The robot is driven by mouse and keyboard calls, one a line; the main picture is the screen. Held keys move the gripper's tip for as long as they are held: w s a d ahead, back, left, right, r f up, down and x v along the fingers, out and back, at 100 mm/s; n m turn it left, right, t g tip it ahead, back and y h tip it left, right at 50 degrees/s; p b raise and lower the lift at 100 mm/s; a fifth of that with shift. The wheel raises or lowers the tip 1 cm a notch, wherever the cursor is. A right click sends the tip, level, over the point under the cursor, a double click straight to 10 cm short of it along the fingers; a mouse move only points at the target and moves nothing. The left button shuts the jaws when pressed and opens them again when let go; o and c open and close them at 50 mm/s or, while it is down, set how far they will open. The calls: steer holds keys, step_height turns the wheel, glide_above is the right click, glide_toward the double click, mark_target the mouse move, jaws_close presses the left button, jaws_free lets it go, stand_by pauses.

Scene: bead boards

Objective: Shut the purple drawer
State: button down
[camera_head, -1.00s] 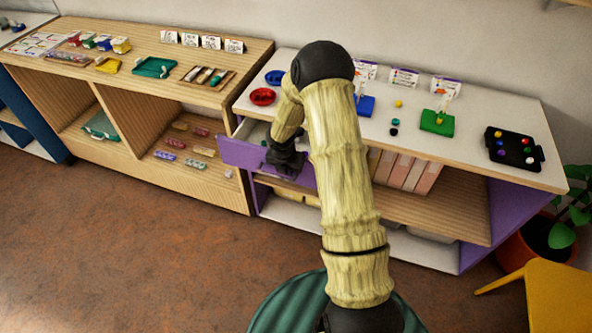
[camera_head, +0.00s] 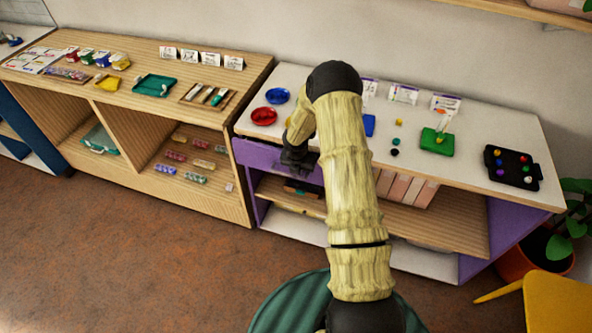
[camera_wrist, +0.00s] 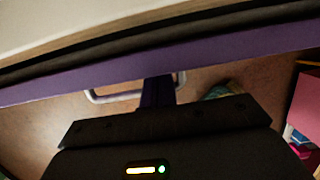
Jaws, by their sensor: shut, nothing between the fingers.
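The purple drawer (camera_head: 257,155) is under the white top of the right-hand shelf unit. Its inside does not show in the head view, and its front sits close under the top's edge. In the wrist view the purple drawer front (camera_wrist: 215,52) runs across the picture, with a dark strip between it and the white top; I cannot tell whether it is fully flush. A pale metal handle (camera_wrist: 110,97) sticks out from the front. My gripper (camera_head: 293,160) is shut and empty at the drawer front, beside the handle. It seems to touch the front, but the contact is hard to see.
A wooden shelf unit (camera_head: 215,100) adjoins on the left. A yellow chair (camera_head: 555,300) and a plant stand at right.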

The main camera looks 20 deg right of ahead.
steer(key=p+v, duration=0.8)
steer(key=v, duration=0.2)
steer(key=shift+d, duration=0.1)
steer(key=shift+s, duration=0.1)
steer(key=s+a+r+m, duration=0.2)
steer(key=s+r+m, duration=0.3)
steer(key=r+m, duration=0.25)
steer(key=s+a+r+m, duration=0.35)
steer(key=r+m, duration=0.25)
steer(key=r, duration=0.2)
steer(key=s+a+r+m+y, duration=0.1)
steer(key=s+a+r+m, duration=0.1)
steer(key=s+r+m, duration=0.2)
steer(key=s+a+r+m, duration=0.2)
steer(key=s+r+m, duration=0.3)
steer(key=s+m, duration=0.6)
steer(key=shift+s+y, duration=0.35)
steer(key=shift+y, duration=0.05)
